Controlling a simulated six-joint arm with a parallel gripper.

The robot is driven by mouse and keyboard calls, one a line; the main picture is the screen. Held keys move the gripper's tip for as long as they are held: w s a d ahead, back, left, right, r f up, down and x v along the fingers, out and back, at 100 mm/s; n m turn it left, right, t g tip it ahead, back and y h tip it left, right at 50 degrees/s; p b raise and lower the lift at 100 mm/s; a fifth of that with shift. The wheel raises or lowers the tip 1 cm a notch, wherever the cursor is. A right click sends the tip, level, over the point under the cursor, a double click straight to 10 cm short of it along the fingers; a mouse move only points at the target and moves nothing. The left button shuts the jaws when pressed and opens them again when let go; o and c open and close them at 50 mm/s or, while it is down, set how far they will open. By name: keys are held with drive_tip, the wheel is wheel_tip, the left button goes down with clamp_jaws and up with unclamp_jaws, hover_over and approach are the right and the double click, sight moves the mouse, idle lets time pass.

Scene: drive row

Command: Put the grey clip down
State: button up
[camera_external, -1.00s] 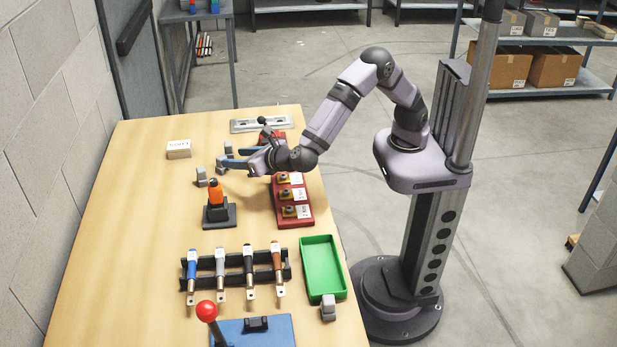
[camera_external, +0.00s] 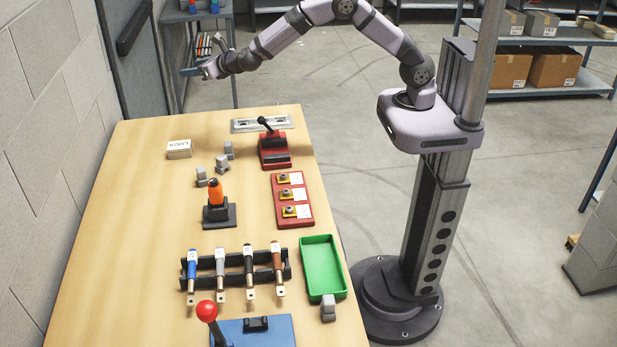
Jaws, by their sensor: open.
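Several small grey clips are in view. Three stand close together on the table: a front one (camera_external: 201,177), a middle one (camera_external: 222,163) and a back one (camera_external: 229,149). Another grey clip (camera_external: 328,308) is at the near end of the green tray (camera_external: 337,293). My gripper (camera_external: 200,62) is open and empty, high above the far left of the table and well clear of the clips. I cannot tell which clip the task means.
A red lever device (camera_external: 274,150) and a red block with fittings (camera_external: 306,219) are to the right. The table's left side is clear.

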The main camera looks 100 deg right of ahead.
drive_tip(key=w+a+f+n+t+y, duration=0.1)
drive_tip(key=w+a+f+n+y, duration=0.1)
drive_tip(key=w+a+n+y, duration=0.4)
drive_tip(key=n+g+y, duration=0.7)
drive_tip(key=n+g, duration=0.2)
drive_tip(key=n, duration=0.1)
hover_over(222, 155)
drive_tip(key=s+d, duration=0.2)
wheel_tip(222, 155, down, 11)
drive_tip(key=shift+w+p+x, duration=0.15)
drive_tip(key=shift+p+x, duration=0.6)
drive_tip(key=shift+x, duration=1)
drive_tip(key=shift+w+p+x, duration=0.1)
drive_tip(key=shift+p+x, duration=0.65)
drive_tip(key=shift+x, duration=1.05)
clamp_jaws()
